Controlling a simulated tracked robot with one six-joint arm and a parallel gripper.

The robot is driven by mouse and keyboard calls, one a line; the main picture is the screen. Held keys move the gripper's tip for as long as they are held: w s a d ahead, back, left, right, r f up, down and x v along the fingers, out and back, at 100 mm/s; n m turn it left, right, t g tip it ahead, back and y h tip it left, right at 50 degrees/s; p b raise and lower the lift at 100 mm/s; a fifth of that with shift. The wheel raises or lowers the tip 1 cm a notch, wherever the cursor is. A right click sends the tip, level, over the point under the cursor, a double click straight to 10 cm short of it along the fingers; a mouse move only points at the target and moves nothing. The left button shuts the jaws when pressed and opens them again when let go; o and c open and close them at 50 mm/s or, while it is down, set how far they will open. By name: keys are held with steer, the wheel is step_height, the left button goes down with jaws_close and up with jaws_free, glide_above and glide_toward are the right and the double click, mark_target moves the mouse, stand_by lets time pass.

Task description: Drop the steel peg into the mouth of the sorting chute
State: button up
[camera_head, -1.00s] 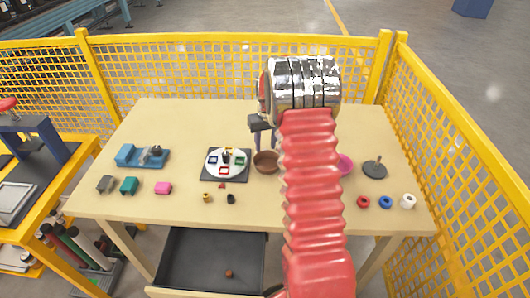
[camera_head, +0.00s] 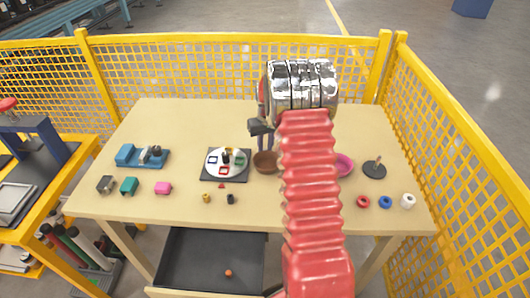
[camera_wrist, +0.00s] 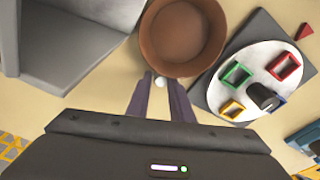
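My gripper (camera_wrist: 160,84) points down over the table, and its two dark fingers converge in the wrist view. A small pale round end, which looks like the steel peg (camera_wrist: 160,82), shows between the fingertips. Most of the peg is hidden. A large grey, open-walled box, which looks like the sorting chute (camera_wrist: 72,50), stands at the upper left of the wrist view, apart from the fingers. In the head view my red arm hides the area where the chute stands. The gripper (camera_head: 262,145) there is small and partly covered by my wrist.
A brown bowl (camera_wrist: 183,32) lies just beyond the fingertips in the wrist view. Beside it is a white disc (camera_head: 213,168) with coloured frames. A blue fixture (camera_head: 127,155), small blocks, rings and a dark post base (camera_head: 374,170) stand around. Yellow mesh fencing (camera_head: 200,65) encloses the table.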

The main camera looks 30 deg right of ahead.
mark_target(265, 150)
jaws_close()
steer(key=shift+r, duration=0.1)
step_height(265, 150, up, 10)
stand_by(0.6)
stand_by(0.5)
